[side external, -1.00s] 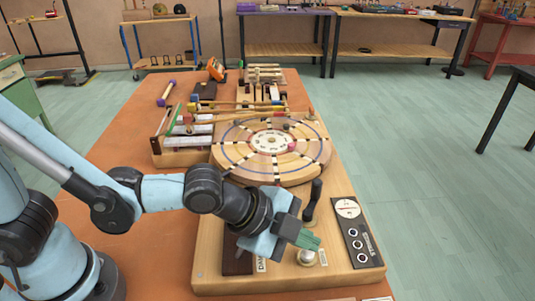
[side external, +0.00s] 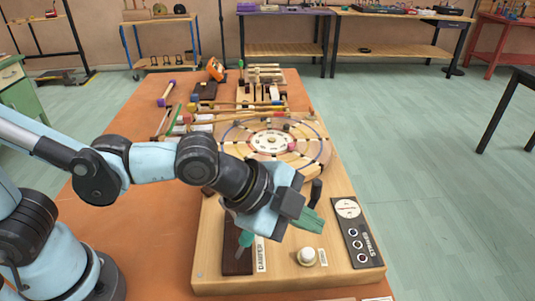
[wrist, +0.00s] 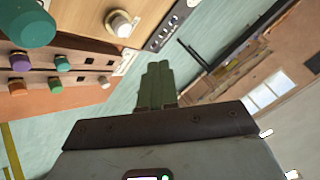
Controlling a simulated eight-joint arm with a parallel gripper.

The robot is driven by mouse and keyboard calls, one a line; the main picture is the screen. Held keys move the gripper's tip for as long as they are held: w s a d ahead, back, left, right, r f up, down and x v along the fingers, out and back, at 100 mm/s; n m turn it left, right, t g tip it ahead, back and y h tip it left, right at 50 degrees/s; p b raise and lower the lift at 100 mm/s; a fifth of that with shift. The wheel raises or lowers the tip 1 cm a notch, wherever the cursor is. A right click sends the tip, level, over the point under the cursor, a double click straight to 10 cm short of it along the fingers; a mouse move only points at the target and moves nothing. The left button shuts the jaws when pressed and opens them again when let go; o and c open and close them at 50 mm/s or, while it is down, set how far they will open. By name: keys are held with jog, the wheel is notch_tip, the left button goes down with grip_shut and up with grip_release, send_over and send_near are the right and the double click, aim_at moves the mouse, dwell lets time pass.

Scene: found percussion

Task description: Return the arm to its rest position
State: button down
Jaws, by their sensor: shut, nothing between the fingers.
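My gripper (side external: 309,221) is shut and empty, with its green fingers together. In the side external view it hangs above the near part of the wooden board (side external: 210,270), left of the gauge panel. A white round knob (side external: 307,257) stands on the board below the fingers. A teal-topped damper handle (side external: 244,240) sits on a dark strip left of it. A black lever (side external: 315,192) is partly hidden behind my gripper. In the wrist view the shut fingers (wrist: 156,84) point past the board, with the white knob (wrist: 120,22) at upper left.
A round wooden wheel (side external: 318,160) with small coloured pegs lies behind my gripper. Mallets, sticks and wooden bars lie beyond it on the orange table (side external: 120,165). The gauge panel (side external: 352,232) is at the board's right. The table's left part is clear.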

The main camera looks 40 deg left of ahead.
jog(key=shift+r, duration=0.45)
jog(key=s+a+n+y, duration=0.1)
jog(key=a+n+y, duration=0.4)
jog(key=a+n, duration=1.1)
jog(key=a, duration=0.9)
jog(key=shift+s+a+r+n+y, duration=0.15)
jog(key=shift+s+n+y, duration=0.2)
jog(key=shift+n+y, duration=0.05)
